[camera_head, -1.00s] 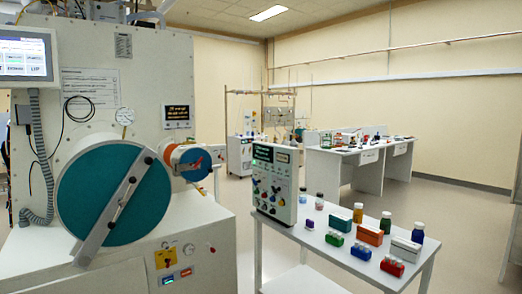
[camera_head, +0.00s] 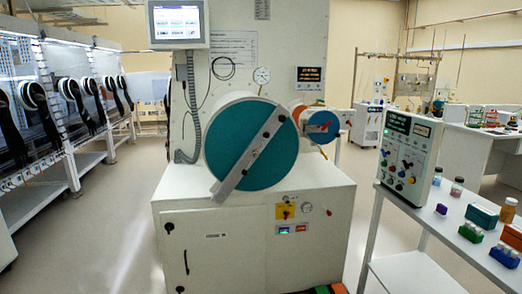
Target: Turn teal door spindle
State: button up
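The teal round door (camera_head: 231,138) faces me in the head view, on the end of a white cylinder at the front of a white cabinet. A grey bar (camera_head: 250,155) crosses it diagonally, from upper right to lower left. A small dark fitting (camera_head: 252,152) sits near the bar's middle; I cannot tell whether this is the spindle. A smaller blue-faced door with an orange rim (camera_head: 318,122) is to the right of it. My gripper is not in view.
A white table (camera_head: 480,230) with a control box (camera_head: 408,150), vials and coloured blocks stands at the right. Gloveboxes with black gloves (camera_head: 70,100) line the left. The floor (camera_head: 110,225) between them and the cabinet is clear.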

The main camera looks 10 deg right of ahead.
aim_at(256, 152)
jog(key=i+z, duration=0.25)
jog(key=i, duration=0.2)
jog(key=i+j+z, duration=0.1)
jog(key=i+z, duration=0.2)
jog(key=i, duration=0.2)
